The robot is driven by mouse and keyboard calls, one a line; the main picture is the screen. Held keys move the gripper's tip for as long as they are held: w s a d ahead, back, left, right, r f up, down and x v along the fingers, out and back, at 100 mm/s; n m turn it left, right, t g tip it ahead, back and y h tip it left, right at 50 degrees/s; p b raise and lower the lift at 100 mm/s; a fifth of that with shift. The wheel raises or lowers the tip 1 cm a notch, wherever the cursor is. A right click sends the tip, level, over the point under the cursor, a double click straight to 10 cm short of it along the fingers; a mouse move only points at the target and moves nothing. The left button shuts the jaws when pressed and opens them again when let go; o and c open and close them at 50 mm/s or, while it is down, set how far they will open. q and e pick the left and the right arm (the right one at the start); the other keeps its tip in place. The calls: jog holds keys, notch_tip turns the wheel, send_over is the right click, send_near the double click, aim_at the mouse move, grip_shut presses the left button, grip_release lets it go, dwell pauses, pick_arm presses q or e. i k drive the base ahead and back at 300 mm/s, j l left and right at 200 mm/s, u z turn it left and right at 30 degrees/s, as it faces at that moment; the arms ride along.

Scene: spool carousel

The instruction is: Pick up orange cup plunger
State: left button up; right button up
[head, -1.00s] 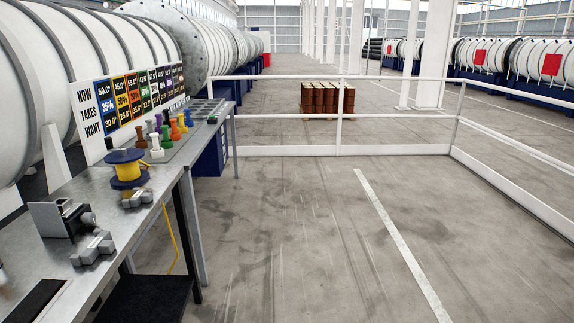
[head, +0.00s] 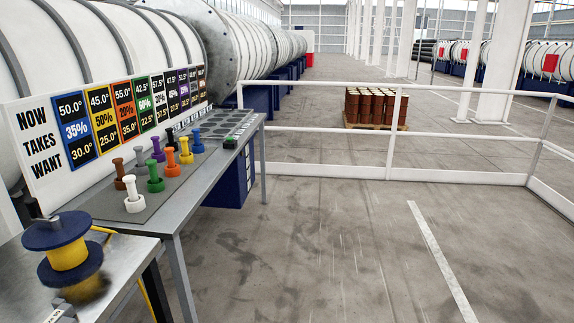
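The orange cup plunger (head: 172,163) stands upright on the grey mat (head: 151,207) in the head view. It has a wide round base and a narrower stem. It stands between the green plunger (head: 154,180) and the yellow plunger (head: 186,152). Neither of my grippers shows in the view, so nothing can be seen touching the orange plunger.
Other plungers, including a white one (head: 133,198) and a blue one (head: 197,142), stand close around it. A sign board (head: 35,150) rises behind them. A blue and yellow spool (head: 65,250) stands at lower left. The floor (head: 310,240) right of the table is clear.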

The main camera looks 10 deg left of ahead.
aim_at(173, 170)
jog(key=i+l+u, duration=0.1)
jog(key=i+u, duration=0.15)
jog(key=i, duration=0.25)
jog(key=i+l+u, duration=0.15)
jog(key=i+u, duration=0.15)
jog(key=i, duration=0.2)
jog(key=i+l+u, duration=0.25)
jog(key=i, duration=0.25)
jog(key=i+l+u, duration=0.3)
jog(key=i+l, duration=0.15)
